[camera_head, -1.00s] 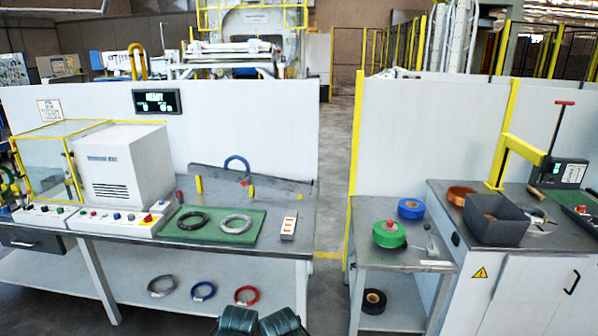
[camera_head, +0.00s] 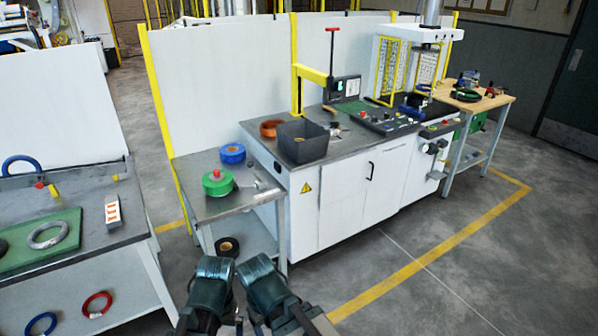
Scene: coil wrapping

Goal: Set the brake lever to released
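No part is labelled clearly enough to be identified as the brake lever. A red T-shaped handle (camera_head: 332,30) tops a thin upright dark rod by the yellow post and arm (camera_head: 312,76) on the grey-topped cabinet bench (camera_head: 262,147). It stands roughly vertical; whether it is the brake lever, and its setting, I cannot tell. A dark control box with a small lit display (camera_head: 345,88) stands beside it.
A side table (camera_head: 225,203) holds green (camera_head: 217,183) and blue (camera_head: 232,153) rolls. A dark bin (camera_head: 303,142) sits on the cabinet bench. The left table carries a green mat (camera_head: 66,251) with coils. Open floor (camera_head: 440,275) lies in front of the cabinet.

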